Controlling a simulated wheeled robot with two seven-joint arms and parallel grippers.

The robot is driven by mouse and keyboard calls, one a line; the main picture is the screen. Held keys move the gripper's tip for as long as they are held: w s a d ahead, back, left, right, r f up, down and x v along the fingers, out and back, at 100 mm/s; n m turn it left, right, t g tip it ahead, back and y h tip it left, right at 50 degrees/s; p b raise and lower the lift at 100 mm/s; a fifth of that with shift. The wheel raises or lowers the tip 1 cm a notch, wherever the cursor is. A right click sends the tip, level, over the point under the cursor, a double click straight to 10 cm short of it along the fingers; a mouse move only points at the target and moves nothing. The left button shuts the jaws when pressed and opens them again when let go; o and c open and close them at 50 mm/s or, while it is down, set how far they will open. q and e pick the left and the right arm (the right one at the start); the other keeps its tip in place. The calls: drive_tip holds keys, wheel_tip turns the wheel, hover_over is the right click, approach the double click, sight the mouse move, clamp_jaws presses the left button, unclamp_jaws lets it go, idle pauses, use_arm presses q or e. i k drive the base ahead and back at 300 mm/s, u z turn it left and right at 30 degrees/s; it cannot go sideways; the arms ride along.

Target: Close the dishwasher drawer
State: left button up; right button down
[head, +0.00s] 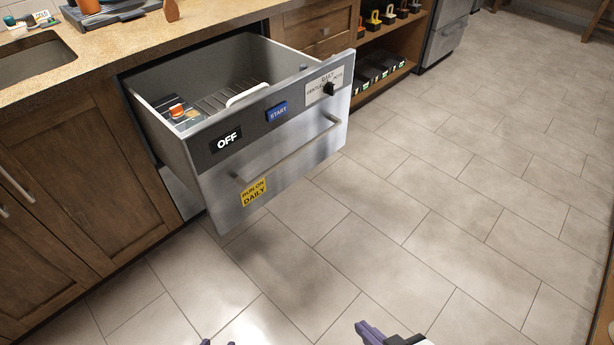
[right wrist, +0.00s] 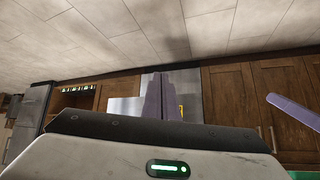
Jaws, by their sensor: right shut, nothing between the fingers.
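The dishwasher drawer (head: 290,145) stands pulled well out of the counter in the head view. Its steel front has a long bar handle (head: 290,150), OFF and START labels and a yellow sticker. Inside are a rack and a few small items. My right gripper (head: 368,331) is at the bottom edge, shut and empty, apart from the drawer. In the right wrist view its purple fingers (right wrist: 158,97) are together, partly covering the drawer front (right wrist: 125,106). My left gripper (head: 216,342) shows only purple tips at the bottom edge; its opening is unclear.
Wooden cabinets (head: 85,170) flank the drawer on the left. A counter (head: 190,32) with a sink (head: 35,62) runs above. Open shelves (head: 385,70) with small items stand beyond on the right. The tiled floor (head: 450,190) in front and to the right is clear.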

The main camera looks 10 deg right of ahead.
sight(234, 161)
drive_tip(key=u, duration=3.8)
drive_tip(key=i, duration=0.1)
drive_tip(key=z, duration=3.1)
drive_tip(key=i, duration=0.8)
drive_tip(key=z, duration=0.3)
